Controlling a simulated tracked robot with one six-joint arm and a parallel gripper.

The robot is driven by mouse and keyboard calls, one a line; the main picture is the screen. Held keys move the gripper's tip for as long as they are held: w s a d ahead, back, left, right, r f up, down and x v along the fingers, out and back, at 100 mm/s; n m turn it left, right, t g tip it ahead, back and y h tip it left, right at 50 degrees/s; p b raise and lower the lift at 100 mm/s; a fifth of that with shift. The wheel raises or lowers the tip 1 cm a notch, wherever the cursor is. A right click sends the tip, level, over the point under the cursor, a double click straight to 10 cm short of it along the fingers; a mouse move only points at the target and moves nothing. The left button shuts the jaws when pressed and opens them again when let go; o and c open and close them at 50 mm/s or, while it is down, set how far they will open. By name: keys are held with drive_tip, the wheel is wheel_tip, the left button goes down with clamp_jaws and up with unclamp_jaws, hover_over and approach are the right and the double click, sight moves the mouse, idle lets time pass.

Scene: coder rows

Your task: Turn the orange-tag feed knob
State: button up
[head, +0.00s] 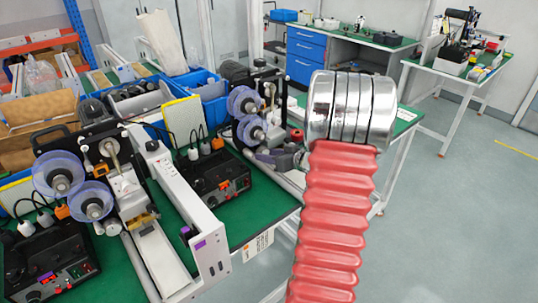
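The left coder machine (125,185) stands on the green-topped bench with two translucent blue reels (58,174) on its left side. An orange tag (109,149) shows on its upper front, beside a pale round knob-like part; I cannot tell for sure that this is the feed knob. A second, similar coder machine (268,105) stands further back and is partly hidden by my arm. My arm, a red ribbed sleeve with shiny metal rings, rises in the foreground right of the bench. My gripper cannot be made out.
Black control boxes (217,181) with cables and orange and white plugs stand beside the machines. A long white rail (175,215) runs forward from the left machine to an upright end plate (211,256). Blue bins (200,83) stand behind. Grey floor (455,210) is clear at right.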

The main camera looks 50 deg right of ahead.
drive_tip(key=o, duration=0.3)
drive_tip(key=shift+r, duration=0.1)
drive_tip(key=shift+s+r, duration=0.25)
drive_tip(key=shift+s, duration=0.15)
drive_tip(key=v, duration=1.2)
drive_tip(key=shift+s, duration=0.45)
